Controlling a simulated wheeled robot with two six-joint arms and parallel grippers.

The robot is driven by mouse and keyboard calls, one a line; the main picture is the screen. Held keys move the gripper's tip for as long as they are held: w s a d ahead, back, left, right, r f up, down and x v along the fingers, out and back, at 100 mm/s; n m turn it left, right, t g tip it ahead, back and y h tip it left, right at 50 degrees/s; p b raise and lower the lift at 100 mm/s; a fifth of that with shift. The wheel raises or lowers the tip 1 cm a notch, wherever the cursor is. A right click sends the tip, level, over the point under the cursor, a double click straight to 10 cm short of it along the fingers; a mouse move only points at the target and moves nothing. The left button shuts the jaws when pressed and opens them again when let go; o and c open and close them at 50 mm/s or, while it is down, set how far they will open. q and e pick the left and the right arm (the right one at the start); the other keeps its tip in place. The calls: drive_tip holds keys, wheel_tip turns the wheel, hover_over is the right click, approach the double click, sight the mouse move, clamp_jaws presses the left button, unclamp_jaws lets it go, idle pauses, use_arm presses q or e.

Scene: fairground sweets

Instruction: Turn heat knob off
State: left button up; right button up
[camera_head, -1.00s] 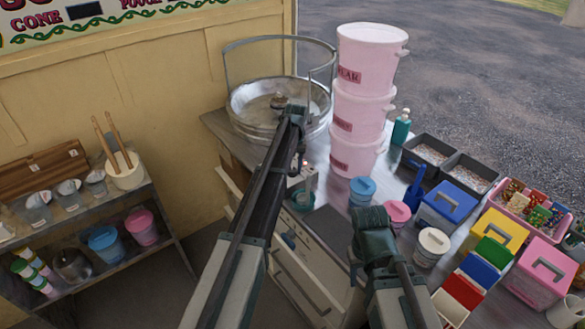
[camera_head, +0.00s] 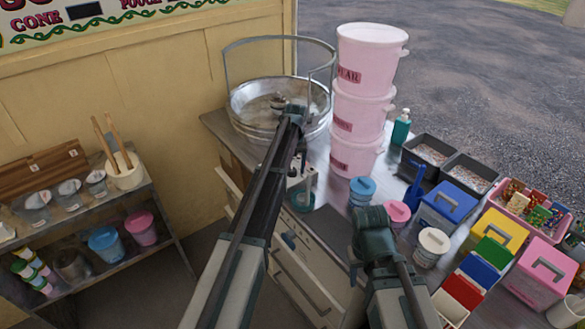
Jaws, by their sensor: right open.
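The round metal bowl (camera_head: 243,112) of the floss machine stands at the back of the counter. A small pale panel (camera_head: 293,184) shows below its front right side, partly covered by my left arm. I cannot make out the heat knob; my arm covers that area. My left gripper (camera_head: 302,198) hangs small and dark in front of the panel. I cannot tell whether it touches the panel or how far its jaws are apart. My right gripper (camera_head: 354,268) is open, low at the counter's front edge, partly hidden by my arm and away from the panel.
Pink stacked buckets (camera_head: 366,105) stand close right of the bowl. A blue-lidded tub (camera_head: 362,190), a pink-lidded tub (camera_head: 396,212) and a white tub (camera_head: 431,246) stand near my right arm. Coloured boxes (camera_head: 496,232) crowd the right. A shelf (camera_head: 120,262) is at left.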

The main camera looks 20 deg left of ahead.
sight(294, 169)
use_arm(q)
wheel_tip(294, 169, up, 14)
drive_tip(key=p, duration=1.3)
drive_tip(key=shift+d+p, duration=0.35)
drive_tip(key=shift+p, duration=0.05)
drive_tip(key=shift+w+f, duration=0.1)
drive_tip(key=shift+f, duration=0.05)
drive_tip(key=s+d+f+m+b, duration=0.2)
drive_tip(key=s+d, duration=0.3)
drive_tip(key=s, duration=0.7)
drive_tip(key=s+d+f+m+b, duration=0.2)
drive_tip(key=s+d, duration=0.3)
drive_tip(key=s, duration=0.7)
drive_tip(key=s+d+f+m+b, duration=0.2)
drive_tip(key=s+d, duration=0.4)
drive_tip(key=s, duration=0.7)
drive_tip(key=shift+f+m+y+b, duration=0.35)
drive_tip(key=shift+m+b, duration=0.1)
drive_tip(key=shift+m, duration=0.35)
